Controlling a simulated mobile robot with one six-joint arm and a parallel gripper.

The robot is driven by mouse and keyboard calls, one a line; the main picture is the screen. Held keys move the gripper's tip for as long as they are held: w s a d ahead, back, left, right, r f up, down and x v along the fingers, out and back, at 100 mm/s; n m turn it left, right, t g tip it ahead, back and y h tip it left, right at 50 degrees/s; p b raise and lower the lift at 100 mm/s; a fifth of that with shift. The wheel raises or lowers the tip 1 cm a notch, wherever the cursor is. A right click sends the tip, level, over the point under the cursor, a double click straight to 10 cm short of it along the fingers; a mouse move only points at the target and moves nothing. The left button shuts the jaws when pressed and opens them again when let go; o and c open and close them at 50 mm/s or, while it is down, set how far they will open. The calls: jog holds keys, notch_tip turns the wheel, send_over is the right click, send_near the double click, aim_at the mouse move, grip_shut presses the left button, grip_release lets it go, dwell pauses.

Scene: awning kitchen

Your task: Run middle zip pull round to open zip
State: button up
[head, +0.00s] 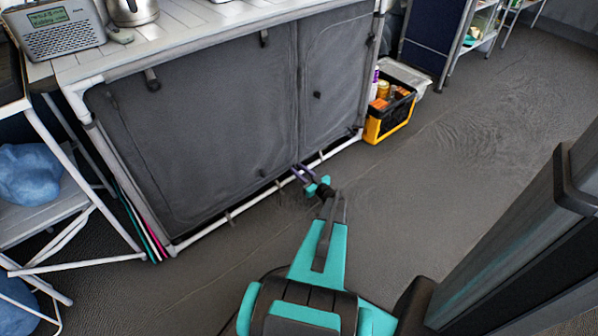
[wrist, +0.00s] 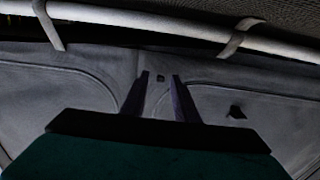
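The grey fabric front of the kitchen unit (head: 205,125) has a wide left panel and a narrower right panel (head: 335,75), with a seam between them. Curved zip lines show on both sides in the wrist view. My gripper (head: 302,170) is low at the foot of this seam, close to the bottom rail. In the wrist view my gripper (wrist: 160,76) has its two dark fingers apart, pointing at the fabric. A small dark piece (wrist: 160,78), perhaps the middle zip pull, shows between the fingertips, apparently not clamped. Another dark tab (wrist: 236,112) lies to the right.
A white bottom rail (wrist: 150,22) with fabric straps runs across the top of the wrist view. A black and yellow crate (head: 389,118) of bottles stands right of the unit. A white-framed shelf (head: 50,215) stands left. Open floor (head: 420,190) lies to the right.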

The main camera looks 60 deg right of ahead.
jog(key=shift+w, duration=0.2)
grip_shut()
dwell(1.4)
